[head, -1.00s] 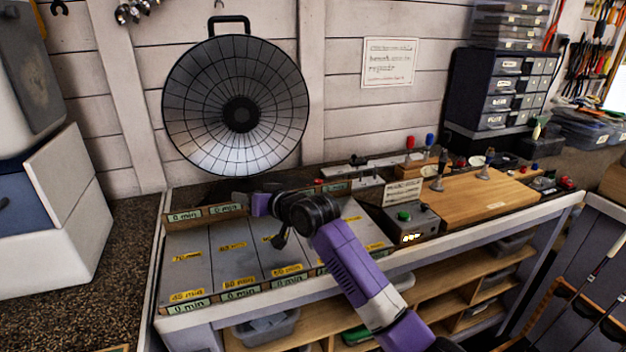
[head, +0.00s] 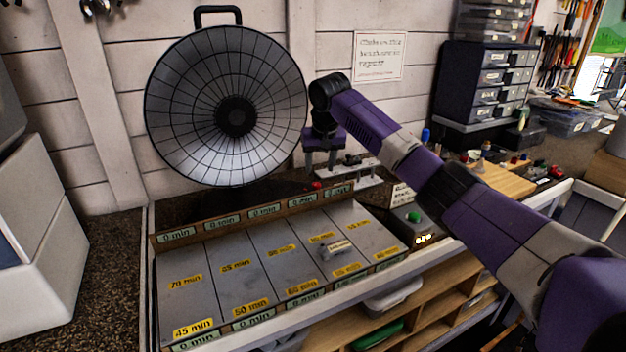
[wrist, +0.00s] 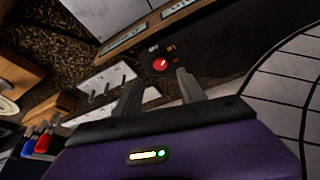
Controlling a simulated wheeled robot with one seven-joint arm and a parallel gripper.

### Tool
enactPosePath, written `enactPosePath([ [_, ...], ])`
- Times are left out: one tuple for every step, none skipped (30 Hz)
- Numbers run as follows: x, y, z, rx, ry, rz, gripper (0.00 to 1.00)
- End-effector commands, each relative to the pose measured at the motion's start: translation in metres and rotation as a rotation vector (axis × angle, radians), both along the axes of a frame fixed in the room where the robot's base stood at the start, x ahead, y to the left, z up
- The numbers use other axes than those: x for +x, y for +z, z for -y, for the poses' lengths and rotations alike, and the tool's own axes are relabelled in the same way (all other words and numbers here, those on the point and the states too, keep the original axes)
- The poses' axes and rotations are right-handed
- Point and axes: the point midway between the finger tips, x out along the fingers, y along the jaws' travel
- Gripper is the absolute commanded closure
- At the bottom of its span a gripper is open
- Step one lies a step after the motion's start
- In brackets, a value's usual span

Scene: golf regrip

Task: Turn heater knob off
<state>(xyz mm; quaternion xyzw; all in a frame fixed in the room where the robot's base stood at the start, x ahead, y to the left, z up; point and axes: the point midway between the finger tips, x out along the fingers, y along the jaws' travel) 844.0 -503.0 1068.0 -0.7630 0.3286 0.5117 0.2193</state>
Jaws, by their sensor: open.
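The heater (head: 232,105) is a round dish with a wire grille and a top handle, standing at the back of the bench against the wall. Its red knob (head: 316,185) sits on a dark base at the dish's lower right. In the wrist view the red knob (wrist: 160,64) shows on the dark panel, with small pale marks above it. My gripper (head: 321,162) points down above the knob, right of the dish. In the wrist view my gripper (wrist: 158,84) is open and empty. The knob lies beyond the fingertips, between their lines, apparently untouched.
A grey board with yellow minute labels (head: 230,275) fills the bench front, with a small pale block (head: 337,249) on it. A box with a green button (head: 414,217) stands at right. A white rack with posts (wrist: 105,85) is close to one finger.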

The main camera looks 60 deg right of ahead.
Motion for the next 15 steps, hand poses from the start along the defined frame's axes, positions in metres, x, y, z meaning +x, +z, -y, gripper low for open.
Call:
enactPosePath([
  [0.001, -0.006, 0.001, 0.002, 0.000, -0.003, 0.52],
  [0.003, -0.010, 0.002, 0.002, 0.000, -0.002, 0.52],
  [0.004, -0.016, 0.004, 0.002, 0.000, -0.002, 0.52],
  [0.005, -0.020, 0.005, 0.002, 0.001, -0.002, 0.52],
  [0.007, -0.025, 0.006, 0.002, 0.001, -0.002, 0.52],
  [0.009, -0.031, 0.008, 0.002, 0.001, -0.001, 0.52],
  [0.010, -0.035, 0.009, 0.001, 0.002, -0.002, 0.52],
  [0.011, -0.039, 0.011, 0.000, 0.002, -0.001, 0.52],
  [0.013, -0.044, 0.012, 0.000, 0.002, -0.001, 0.52],
  [0.014, -0.048, 0.013, 0.000, 0.002, 0.000, 0.52],
  [0.015, -0.051, 0.014, 0.001, 0.002, -0.001, 0.52],
  [0.017, -0.055, 0.015, 0.001, 0.003, 0.001, 0.52],
  [0.017, -0.057, 0.016, 0.001, 0.003, 0.001, 0.52],
  [0.018, -0.059, 0.017, 0.001, 0.002, 0.001, 0.52],
  [0.018, -0.061, 0.017, 0.000, 0.003, 0.001, 0.52],
])
